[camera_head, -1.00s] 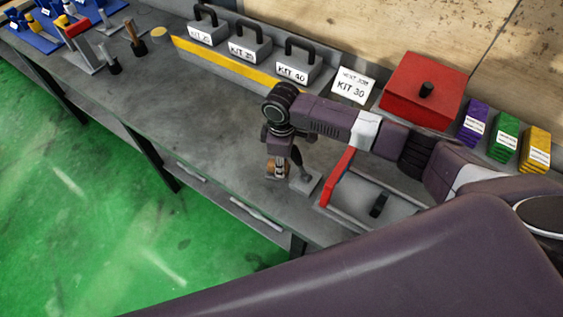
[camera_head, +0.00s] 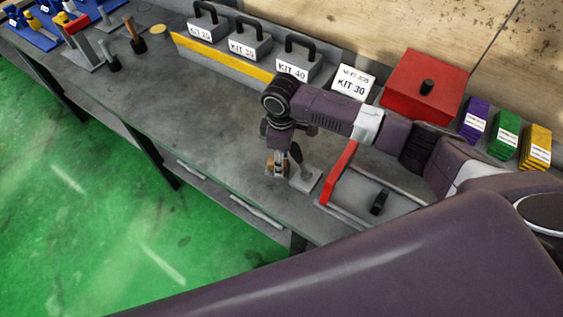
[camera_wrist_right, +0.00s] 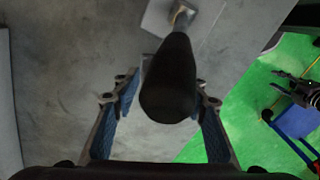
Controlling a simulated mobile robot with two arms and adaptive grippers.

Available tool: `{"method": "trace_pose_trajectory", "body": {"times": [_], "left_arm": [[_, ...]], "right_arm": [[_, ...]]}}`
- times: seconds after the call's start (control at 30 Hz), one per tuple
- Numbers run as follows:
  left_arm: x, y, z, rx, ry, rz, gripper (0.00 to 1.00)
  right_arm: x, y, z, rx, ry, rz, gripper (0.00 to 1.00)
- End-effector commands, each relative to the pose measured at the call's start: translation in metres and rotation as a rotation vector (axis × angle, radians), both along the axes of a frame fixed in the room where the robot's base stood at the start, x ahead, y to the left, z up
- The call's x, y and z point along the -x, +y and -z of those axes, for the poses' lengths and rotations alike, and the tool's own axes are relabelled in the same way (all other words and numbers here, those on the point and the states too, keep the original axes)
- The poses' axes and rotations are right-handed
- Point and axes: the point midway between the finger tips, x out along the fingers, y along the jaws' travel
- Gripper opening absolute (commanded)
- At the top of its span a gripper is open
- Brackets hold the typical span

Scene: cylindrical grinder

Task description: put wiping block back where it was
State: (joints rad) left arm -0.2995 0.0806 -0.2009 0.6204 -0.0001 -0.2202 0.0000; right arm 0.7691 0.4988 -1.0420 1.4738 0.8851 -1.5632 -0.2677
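I cannot tell for sure which thing is the wiping block. My right gripper (camera_head: 279,170) points down over the bench, beside a grey plate (camera_head: 303,181) with an upright post. In the right wrist view, a black rounded handle (camera_wrist_right: 168,80) on a metal shaft stands between the fingers of my right gripper (camera_wrist_right: 168,92). The shaft runs to a grey plate (camera_wrist_right: 158,18). A small tan part shows at the gripper in the head view; its nature is unclear. My left gripper is not in view.
A tray with a red bar (camera_head: 340,172) lies right of the gripper. A red box (camera_head: 424,84) and purple, green and yellow blocks (camera_head: 505,137) stand behind my arm. Kit weights (camera_head: 248,42) line the back. The bench's left middle (camera_head: 190,95) is clear.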

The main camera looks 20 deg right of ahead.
Motion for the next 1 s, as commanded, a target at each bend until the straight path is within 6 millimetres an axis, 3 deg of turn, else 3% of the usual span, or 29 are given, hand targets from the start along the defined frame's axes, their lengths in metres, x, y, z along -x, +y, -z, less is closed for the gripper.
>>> {"method": "trace_pose_trajectory", "body": {"times": [0.3,0.5,1.0], "left_arm": [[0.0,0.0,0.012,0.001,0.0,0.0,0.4],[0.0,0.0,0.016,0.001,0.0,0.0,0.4],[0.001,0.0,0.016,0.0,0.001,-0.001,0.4]], "right_arm": [[-0.001,0.0,-0.067,-0.001,-0.004,-0.001,0.4],[-0.001,0.0,-0.096,-0.001,-0.002,-0.001,0.4],[0.0,0.0,-0.104,0.0,0.0,0.0,0.4]]}}
